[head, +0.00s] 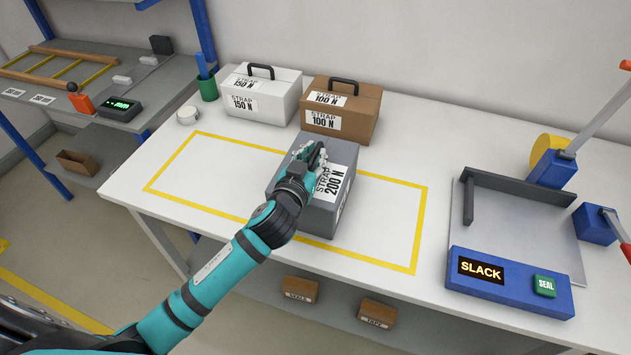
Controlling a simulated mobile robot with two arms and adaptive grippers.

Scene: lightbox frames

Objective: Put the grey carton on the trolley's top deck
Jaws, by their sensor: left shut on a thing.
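The grey carton (344,190), labelled "STRAP 200 N", is at the middle of the white table, within or over the yellow taped outline. It is upright. I cannot tell whether its base touches the table. My left gripper (314,158) is on top of it and shut on it, and the gripper hides the carton's handle and part of its top. The trolley is not in view. My right gripper is not in view.
A white carton (262,101) and a brown carton (345,113) stand close behind. A blue machine with a "SLACK" display (481,271) stands at right. A green cup (208,90) and tape roll (187,115) are at left. The yellow outline's left part is clear.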

